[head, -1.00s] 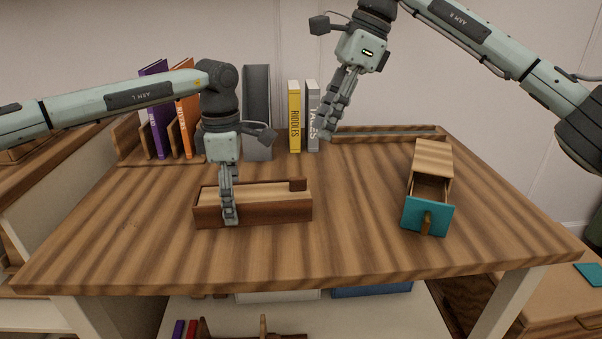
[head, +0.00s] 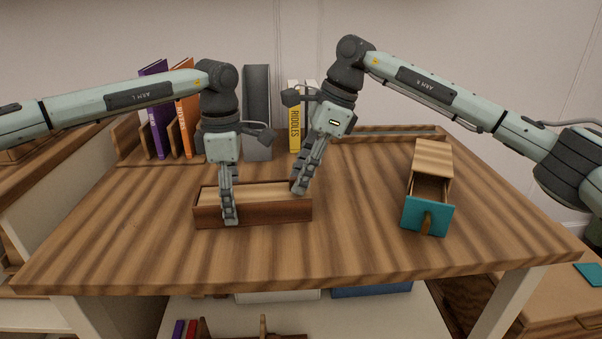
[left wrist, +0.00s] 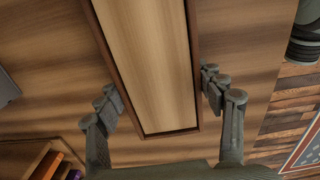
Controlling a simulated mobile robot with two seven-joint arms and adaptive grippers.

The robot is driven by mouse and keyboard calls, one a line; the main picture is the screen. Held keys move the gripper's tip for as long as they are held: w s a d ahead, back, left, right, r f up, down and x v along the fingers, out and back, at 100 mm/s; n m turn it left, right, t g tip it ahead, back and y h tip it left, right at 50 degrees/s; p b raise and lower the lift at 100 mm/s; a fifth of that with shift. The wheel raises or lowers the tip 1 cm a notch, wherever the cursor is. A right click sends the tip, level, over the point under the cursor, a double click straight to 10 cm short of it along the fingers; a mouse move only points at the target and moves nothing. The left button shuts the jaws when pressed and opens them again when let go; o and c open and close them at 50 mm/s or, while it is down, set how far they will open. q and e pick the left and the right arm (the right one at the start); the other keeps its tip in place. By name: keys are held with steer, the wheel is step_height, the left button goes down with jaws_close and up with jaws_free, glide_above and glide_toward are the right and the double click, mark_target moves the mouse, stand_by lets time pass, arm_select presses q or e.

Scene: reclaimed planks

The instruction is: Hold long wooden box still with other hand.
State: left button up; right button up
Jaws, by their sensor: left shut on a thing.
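The long wooden box (head: 270,214), dark brown with a paler top, lies on the table left of centre. It also fills the middle of the left wrist view (left wrist: 150,60). My left gripper (head: 230,218) is shut across the box's width near its left end, with one finger on each long side. My right gripper (head: 299,190) points down at the box's right end. Its fingers hide the small dark block seen there earlier, and I cannot tell whether they touch it or are open.
A small wooden box with a teal-fronted drawer (head: 426,215), partly pulled out, stands on the right. Books, including a yellow one (head: 294,130), and a grey upright thing (head: 257,110) stand at the back. A low tray (head: 390,132) lies back right. The table front (head: 300,265) is clear.

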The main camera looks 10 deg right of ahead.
steer(key=shift+c, duration=0.5)
jaws_close()
steer(key=d, duration=1)
steer(key=shift+o, duration=0.5)
jaws_free()
